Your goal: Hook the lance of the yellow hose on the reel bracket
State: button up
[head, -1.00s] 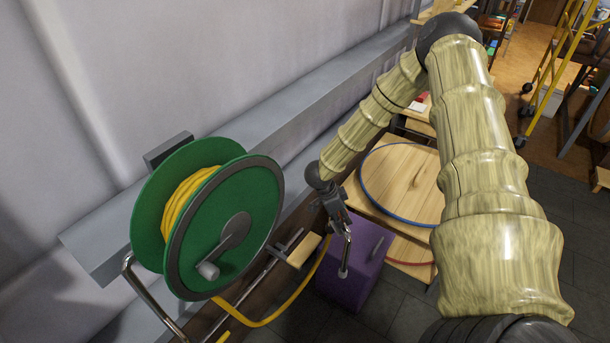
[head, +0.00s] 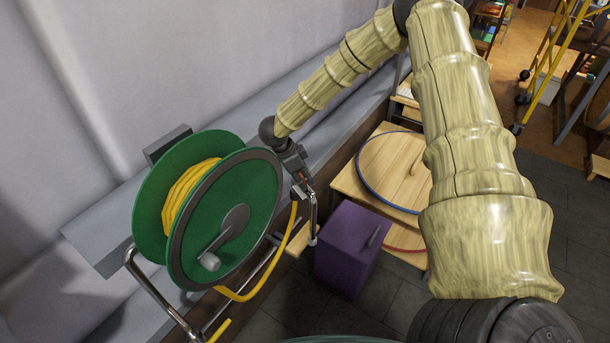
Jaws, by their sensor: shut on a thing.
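The yellow hose (head: 262,284) is wound on a green reel (head: 226,226) at the left, and a loose length loops from below it up to my gripper. My gripper (head: 302,188) is just right of the reel, shut on the lance (head: 313,222), a thin silver tube with a bent end pointing down. The lance hangs in front of a small pale wooden block (head: 297,243) beside the reel's metal frame (head: 160,300). I cannot clearly make out the reel bracket; the reel, hose and gripper may cover it. The lance looks held clear of the frame.
A purple box (head: 345,250) with a dark handle stands right of the lance. Behind it, wooden boards carry a blue hoop (head: 365,185) and a red hoop (head: 405,249). A grey wall ledge (head: 340,100) runs behind the reel.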

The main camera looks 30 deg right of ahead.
notch_tip(320, 180, down, 25)
jog(key=b, duration=1.5)
jog(key=shift+f, duration=0.1)
jog(key=shift+s+a, duration=0.1)
jog(key=shift+a, duration=0.05)
jog(key=shift+f, duration=0.15)
jog(key=shift+f, duration=0.4)
jog(key=shift+f, duration=0.25)
dwell(0.3)
jog(key=o, duration=1.3)
